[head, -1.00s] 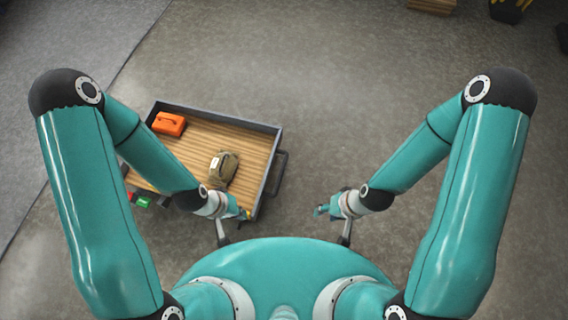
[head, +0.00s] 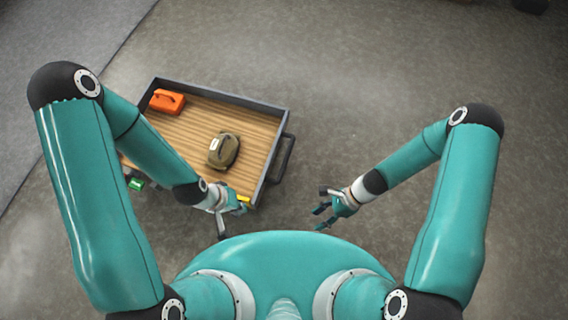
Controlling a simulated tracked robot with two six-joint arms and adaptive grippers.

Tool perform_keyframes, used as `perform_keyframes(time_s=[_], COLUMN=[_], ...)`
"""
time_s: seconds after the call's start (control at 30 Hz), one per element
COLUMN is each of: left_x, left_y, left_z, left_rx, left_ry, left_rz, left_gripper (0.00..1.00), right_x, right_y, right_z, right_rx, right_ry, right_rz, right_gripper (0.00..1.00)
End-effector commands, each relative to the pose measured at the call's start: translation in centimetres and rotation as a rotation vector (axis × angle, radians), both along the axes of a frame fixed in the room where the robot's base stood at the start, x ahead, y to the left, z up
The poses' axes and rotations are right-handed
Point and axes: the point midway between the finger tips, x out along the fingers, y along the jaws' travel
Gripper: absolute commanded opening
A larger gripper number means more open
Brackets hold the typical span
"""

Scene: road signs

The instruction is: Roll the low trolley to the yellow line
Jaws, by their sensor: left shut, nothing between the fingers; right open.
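The low trolley (head: 272,117) has a wooden deck with a dark raised rim and stands left of centre in the head view. A dark handle (head: 286,155) sticks out from its right side. My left gripper (head: 243,205) is shut and empty at the trolley's near right corner; I cannot tell whether it touches the rim. My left arm hides part of the deck. My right gripper (head: 318,217) is open and empty, right of the trolley and apart from the handle. No yellow line shows on the floor in view.
An orange case (head: 167,102) and an olive bag (head: 223,151) lie on the deck. The grey floor (head: 400,90) is clear beyond and to the right.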

Motion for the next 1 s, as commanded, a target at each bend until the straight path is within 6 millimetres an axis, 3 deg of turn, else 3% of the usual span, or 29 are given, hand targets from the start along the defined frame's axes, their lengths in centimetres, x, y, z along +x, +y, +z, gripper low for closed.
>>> perform_keyframes(time_s=[0.03,0.1,0.2,0.33,0.5,0.63,0.77,1.0], left_x=[0.0,0.0,0.0,0.0,0.0,0.0,0.0,0.0], left_y=[0.0,0.0,0.0,0.0,0.0,0.0,0.0,0.0], left_z=[-4.3,-6.9,-10.3,-13.4,-15.3,-15.6,-15.7,-16.7], left_rx=[0.0,0.0,0.0,0.0,0.0,0.0,0.0,0.0], left_ry=[0.0,0.0,0.0,0.0,0.0,0.0,0.0,0.0], left_rz=[0.0,0.0,0.0,0.0,0.0,0.0,-0.001,0.0], left_gripper=[0.0,0.0,0.0,0.0,0.0,0.0,0.0,0.0], right_x=[1.2,3.9,8.7,14.5,18.8,20.1,20.9,23.7], right_y=[1.1,2.5,3.1,1.5,-1.4,-2.2,-1.3,2.1], right_z=[-5.4,-8.9,-13.1,-17.0,-19.3,-19.6,-19.7,-20.6], right_rx=[0.047,0.136,0.298,0.526,0.749,0.816,0.82,0.817], right_ry=[0.133,0.314,0.535,0.731,0.856,0.882,0.886,0.884], right_rz=[-0.211,-0.504,-0.875,-1.228,-1.465,-1.518,-1.523,-1.516], right_gripper=[0.47,0.47,0.47,0.47,0.47,0.47,0.47,0.47])
